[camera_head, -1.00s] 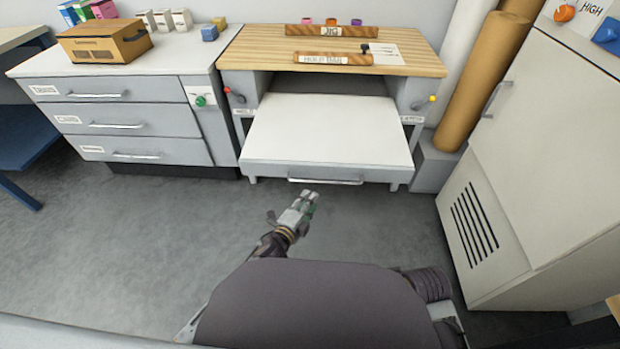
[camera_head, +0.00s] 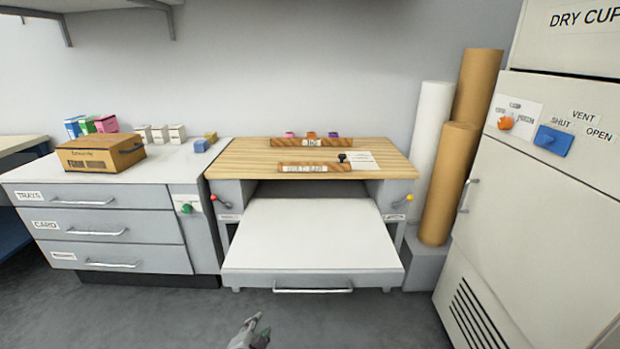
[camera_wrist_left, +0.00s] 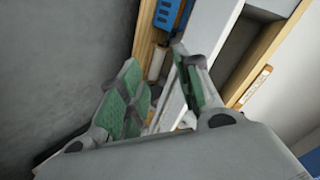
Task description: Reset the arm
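My left gripper (camera_head: 252,326) is at the bottom edge of the head view, in front of and to the left of the handle of the pulled-out white board (camera_head: 312,235). It is apart from the handle. In the left wrist view its two green-padded fingers (camera_wrist_left: 156,62) stand apart with nothing held between them. Most of my left arm is below the head view. My right gripper is in neither view.
A wood-topped bench (camera_head: 240,158) bears wooden bars. A drawer cabinet (camera_head: 110,235) with a cardboard box (camera_head: 100,155) stands left. Paper rolls (camera_head: 445,185) and a white drying cupboard (camera_head: 540,210) stand right. Grey floor (camera_head: 200,318) in front is clear.

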